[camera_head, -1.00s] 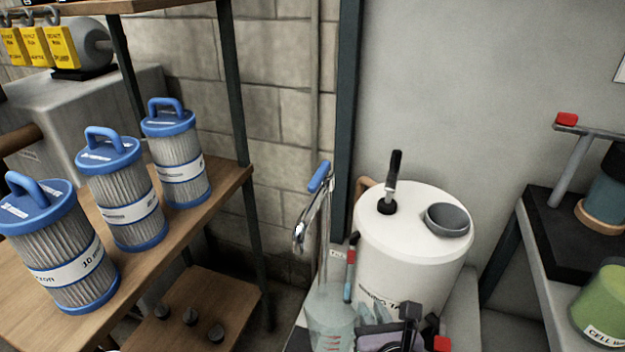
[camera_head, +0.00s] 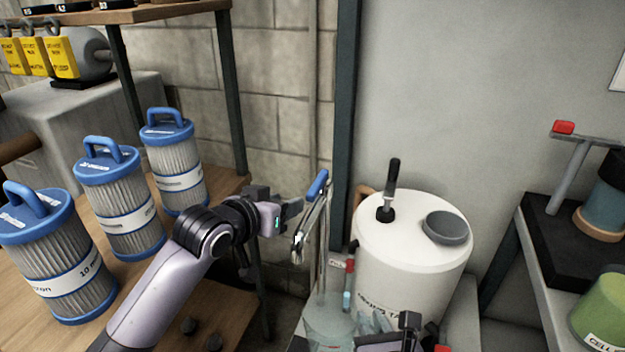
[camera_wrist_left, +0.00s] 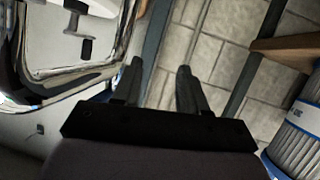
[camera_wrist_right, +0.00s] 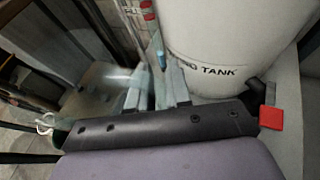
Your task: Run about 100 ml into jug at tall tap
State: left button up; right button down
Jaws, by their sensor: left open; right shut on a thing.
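The tall tap (camera_head: 309,225) is a chrome arched pipe with a blue lever (camera_head: 318,184) on top. The clear jug (camera_head: 328,322) with reddish marks stands upright at the tap's foot, its lower part cut off by the picture edge. My right gripper (camera_head: 372,323) is shut on the jug at its right side; its fingers (camera_wrist_right: 155,88) also show in the right wrist view. My left gripper (camera_head: 296,209) is open and empty, just left of the tap's lever and spout. I cannot see a gap or contact there clearly. In the left wrist view its fingers (camera_wrist_left: 158,84) are apart. No water level is readable.
A red-and-blue slim tool (camera_head: 348,280) stands between tap and tank. Blue-capped filter cartridges (camera_head: 115,210) stand on the wooden shelf at left.

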pick_arm(q)
notch_tip(320, 180, up, 8)
jog(key=w+d+r+m, duration=0.1)
jog(key=w+d, duration=0.1)
notch_tip(320, 180, up, 4)
jog(key=r+g+y, duration=0.1)
jog(key=g, duration=0.3)
send_over(314, 188)
jog(key=w, duration=0.2)
jog(key=shift+s+d+f, duration=0.15)
jog(key=shift+s+f, duration=0.05)
jog(key=shift+f, duration=0.05)
jog(key=s+a+r+n+g+y, duration=0.1)
jog(key=s+a+r+g+y, duration=0.1)
jog(key=s+r+g+y, duration=0.25)
jog(key=shift+n+t, duration=0.3)
jog(key=shift+t, duration=0.15)
jog(key=x, duration=0.3)
jog(key=s+x, duration=0.1)
jog(key=x, duration=0.7)
jog(key=shift+s+a+f, duration=0.1)
jog(key=shift+s+f, duration=0.1)
jog(key=shift+f, duration=0.1)
jog(key=shift+c, duration=0.3)
grip_shut()
